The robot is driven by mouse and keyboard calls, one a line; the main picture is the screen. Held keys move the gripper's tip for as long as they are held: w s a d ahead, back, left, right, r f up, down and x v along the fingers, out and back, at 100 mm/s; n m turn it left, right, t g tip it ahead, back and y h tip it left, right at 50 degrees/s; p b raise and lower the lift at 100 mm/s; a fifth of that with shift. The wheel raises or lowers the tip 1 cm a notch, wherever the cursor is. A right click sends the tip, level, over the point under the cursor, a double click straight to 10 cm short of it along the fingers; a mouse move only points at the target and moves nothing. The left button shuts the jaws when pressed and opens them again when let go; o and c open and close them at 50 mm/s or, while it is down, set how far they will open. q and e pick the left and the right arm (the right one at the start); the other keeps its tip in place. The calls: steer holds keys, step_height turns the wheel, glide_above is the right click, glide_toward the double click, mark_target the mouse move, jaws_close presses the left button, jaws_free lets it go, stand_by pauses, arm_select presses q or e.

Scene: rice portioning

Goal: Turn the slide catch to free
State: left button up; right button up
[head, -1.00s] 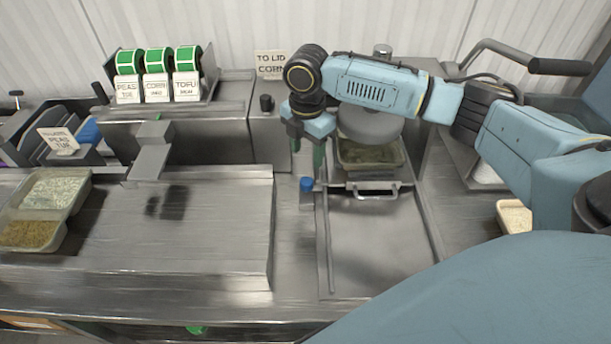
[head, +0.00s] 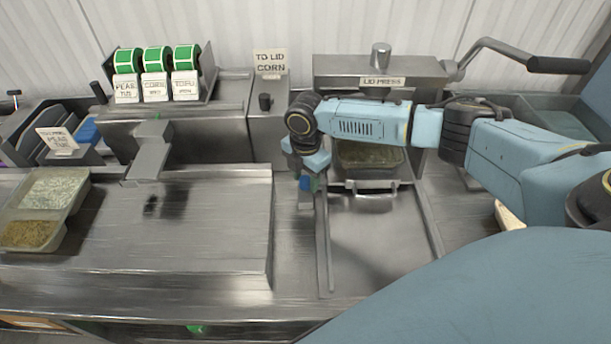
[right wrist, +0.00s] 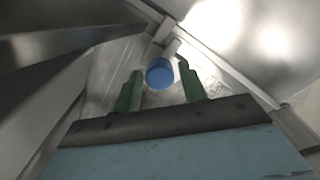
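The slide catch is a small blue knob (head: 305,183) beside the left rail of the press slide; in the head view my right gripper (head: 313,178) is right at it and partly hides it. In the right wrist view the blue knob (right wrist: 160,73) shows round, on a pale metal stem. The two green fingers of my right gripper (right wrist: 160,88) stand apart on either side of and just short of the knob, with nothing between them held. My left gripper is in neither view.
A tray (head: 369,157) sits in the slide under the lid press (head: 382,81), behind a handle (head: 372,187). The slide's front plate (head: 385,240) is bare. A raised steel platform (head: 190,230) lies left of the catch, with a two-part food tray (head: 72,208) at its far left.

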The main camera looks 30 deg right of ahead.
steer(key=c, duration=0.7)
steer(key=m+p, duration=0.4)
steer(key=p, duration=0.1)
steer(key=shift+r, duration=0.2)
steer(key=m+p, duration=0.2)
steer(key=m, duration=0.2)
steer(key=shift+f+p, duration=0.1)
steer(key=shift+p, duration=0.2)
steer(key=m, duration=0.3)
steer(key=shift+f+p, duration=0.1)
steer(key=shift+p, duration=0.2)
steer(key=m, duration=0.7)
steer(key=shift+w, duration=0.1)
steer(key=o, duration=1)
